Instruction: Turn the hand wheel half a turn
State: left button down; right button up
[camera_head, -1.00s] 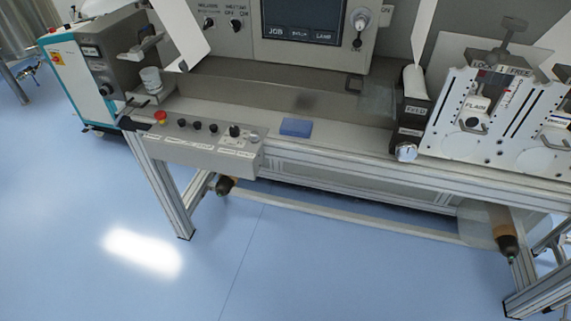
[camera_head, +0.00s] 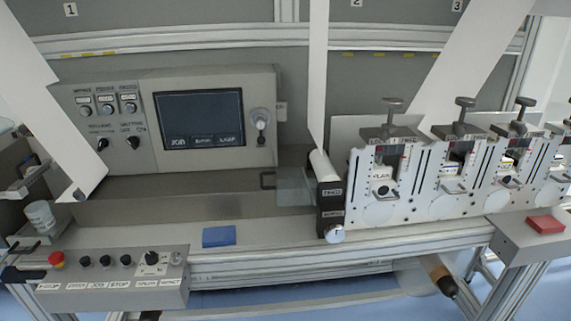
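No part that is plainly a hand wheel can be made out. A small pale round knob (camera_head: 335,234) sits low on the front of the dark labelled block (camera_head: 330,203), left of the white stations. Another pale round knob (camera_head: 261,118) is on the right side of the screen panel. Grey T-shaped screw handles (camera_head: 392,108) stand on top of the white stations (camera_head: 372,190). I cannot tell whether any of these is the hand wheel.
A control box (camera_head: 120,278) with a red button (camera_head: 57,259) is at the front left. A blue block (camera_head: 219,236) lies on the bench ledge, and a red block (camera_head: 545,224) on a right-hand box. White web strips (camera_head: 317,70) hang down.

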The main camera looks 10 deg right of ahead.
aim_at(334, 234)
jog(key=i+j+z, duration=0.15)
jog(key=j+z, duration=0.2)
jog(key=i+j+z, duration=0.15)
jog(key=j+z, duration=0.2)
jog(key=j, duration=0.1)
